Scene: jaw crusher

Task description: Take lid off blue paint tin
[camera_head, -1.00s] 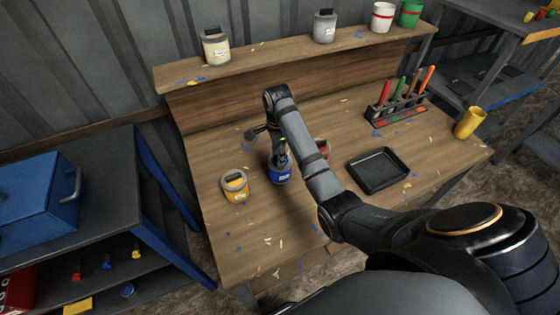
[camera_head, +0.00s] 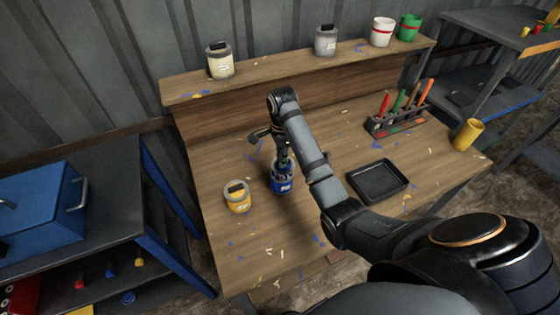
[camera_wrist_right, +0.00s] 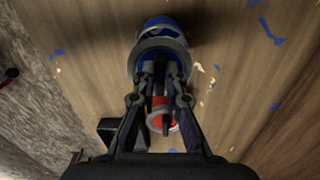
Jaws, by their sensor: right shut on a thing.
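The blue paint tin (camera_head: 283,187) stands on the wooden workbench, left of the middle. My right gripper (camera_head: 282,160) points down at its top. In the right wrist view my right gripper (camera_wrist_right: 160,88) is shut at the tin's top, inside a grey ring, with the blue tin (camera_wrist_right: 158,23) showing beyond. The fingers cover most of the lid, so I take the lid as the thing held. I cannot tell whether there is a gap between lid and tin. My left gripper is not in view.
A yellow tin (camera_head: 238,198) stands close on the left. A red tin (camera_wrist_right: 161,113) is close by, mostly hidden by my arm in the head view. A black tray (camera_head: 377,180), a tool rack (camera_head: 398,122) and a yellow cup (camera_head: 467,134) are to the right.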

